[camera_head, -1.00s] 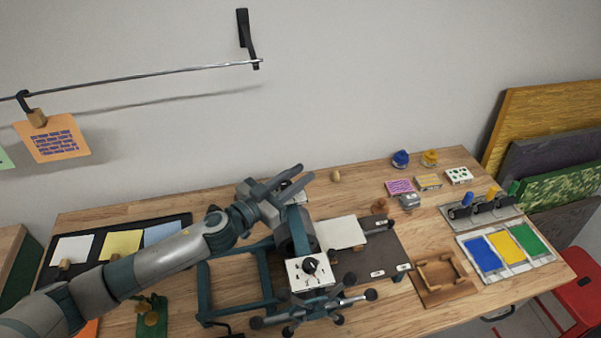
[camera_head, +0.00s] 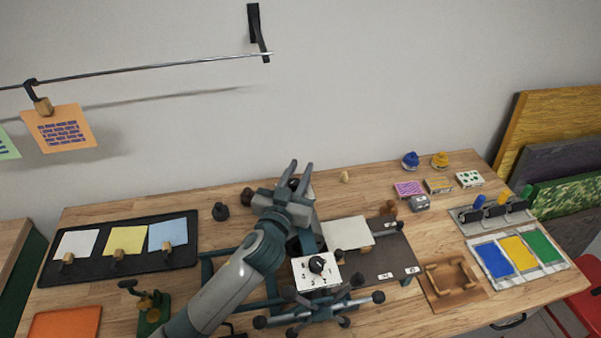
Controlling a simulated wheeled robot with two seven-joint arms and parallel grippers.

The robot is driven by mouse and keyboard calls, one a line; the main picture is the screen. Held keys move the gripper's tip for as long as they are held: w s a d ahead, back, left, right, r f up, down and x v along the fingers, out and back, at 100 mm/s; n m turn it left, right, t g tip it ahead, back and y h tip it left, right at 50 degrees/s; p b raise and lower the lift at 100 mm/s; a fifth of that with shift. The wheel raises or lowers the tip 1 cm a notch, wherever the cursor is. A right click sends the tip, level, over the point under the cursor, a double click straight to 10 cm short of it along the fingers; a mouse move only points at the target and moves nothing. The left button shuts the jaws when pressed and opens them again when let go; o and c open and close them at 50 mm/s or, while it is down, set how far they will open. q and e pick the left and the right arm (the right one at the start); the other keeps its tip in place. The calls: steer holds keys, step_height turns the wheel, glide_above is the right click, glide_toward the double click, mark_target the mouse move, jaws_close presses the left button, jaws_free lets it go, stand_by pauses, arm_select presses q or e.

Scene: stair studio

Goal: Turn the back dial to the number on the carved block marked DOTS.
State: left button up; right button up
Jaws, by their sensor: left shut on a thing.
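My left gripper (camera_head: 298,175) is at the back of the teal-framed press (camera_head: 312,225), its fingers around the dark knob of the back dial. The edge of the dial's white plate (camera_head: 309,190) shows beside the fingers; its numbers and pointer are hidden or too small to read. The carved block with green dots on white (camera_head: 469,179) lies at the back right, face up; I cannot read a number on it. A front dial (camera_head: 316,265), a black knob on a white numbered plate, faces me on the press. My right gripper is out of view.
Purple striped (camera_head: 409,190) and yellow (camera_head: 438,185) blocks lie left of the dotted one. A grey bed (camera_head: 385,260) with white paper joins the press on the right. A spoked handwheel (camera_head: 320,308) sticks out in front. A black tray (camera_head: 95,268) of papers lies left.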

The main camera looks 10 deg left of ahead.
mark_target(293, 187)
arm_select(q)
steer(key=shift+r, duration=0.2)
steer(key=o, duration=1)
steer(key=shift+f, duration=0.1)
steer(key=shift+s+a+f+b, duration=0.15)
steer(key=shift+s+b, duration=0.15)
steer(key=shift+s, duration=0.3)
steer(key=s+b, duration=0.1)
steer(key=s, duration=0.2)
steer(key=s+b, duration=0.1)
steer(key=s, duration=0.2)
steer(key=s+a+b, duration=0.1)
steer(key=s, duration=0.2)
steer(key=shift+s+a+b, duration=0.1)
steer(key=shift+s+b, duration=0.25)
steer(key=shift+s, duration=0.45)
